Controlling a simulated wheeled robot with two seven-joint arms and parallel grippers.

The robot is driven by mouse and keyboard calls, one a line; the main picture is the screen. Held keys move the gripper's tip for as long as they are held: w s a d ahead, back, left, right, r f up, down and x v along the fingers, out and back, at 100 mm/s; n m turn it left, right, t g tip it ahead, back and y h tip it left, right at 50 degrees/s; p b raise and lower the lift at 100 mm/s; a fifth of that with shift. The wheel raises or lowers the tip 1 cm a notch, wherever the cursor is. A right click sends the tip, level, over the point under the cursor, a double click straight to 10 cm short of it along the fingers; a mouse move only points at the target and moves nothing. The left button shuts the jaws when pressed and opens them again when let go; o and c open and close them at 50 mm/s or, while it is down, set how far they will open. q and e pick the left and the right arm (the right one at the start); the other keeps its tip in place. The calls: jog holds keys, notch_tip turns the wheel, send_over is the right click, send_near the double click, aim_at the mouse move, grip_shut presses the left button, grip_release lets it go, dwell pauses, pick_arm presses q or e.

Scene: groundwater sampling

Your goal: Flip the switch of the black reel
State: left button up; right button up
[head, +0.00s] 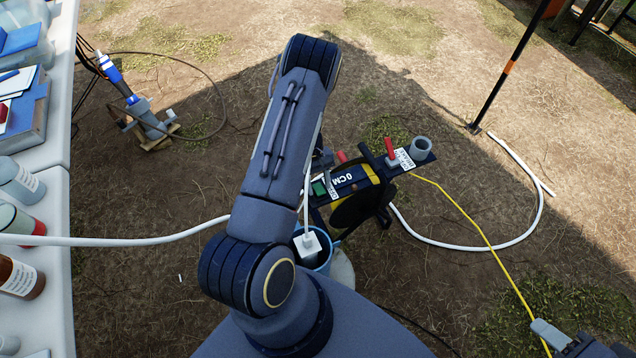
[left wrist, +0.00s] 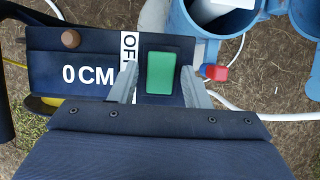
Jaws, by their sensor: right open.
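The black reel (head: 352,206) stands on the ground in the middle of the head view, partly hidden by my left arm. Its dark panel (left wrist: 50,60) reads "0 CM" beside a white "OFF" label, partly covered by a finger. The green switch (head: 319,187) is on this panel; it also shows in the left wrist view (left wrist: 161,72). My left gripper (left wrist: 159,70) is open and empty, its fingertips on either side of the switch; I cannot tell whether they touch it. My right gripper (head: 551,337) is open at the lower right of the head view, away from the reel.
A white table (head: 55,130) with bottles runs along the left. A blue bucket (head: 322,262) stands just below the reel. A white hose (head: 535,215) and a yellow line (head: 465,215) cross the ground at right. A pump (head: 148,122) sits at the upper left.

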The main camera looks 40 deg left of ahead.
aim_at(322, 185)
pick_arm(q)
jog(key=shift+o, duration=0.3)
jog(key=shift+r, duration=0.1)
jog(key=v, duration=0.7)
jog(key=shift+a+r+p, duration=0.15)
jog(key=shift+r+p, duration=0.1)
jog(key=shift+p, duration=0.1)
pick_arm(e)
jog(key=shift+r, duration=0.35)
pick_arm(q)
jog(key=shift+w, duration=0.1)
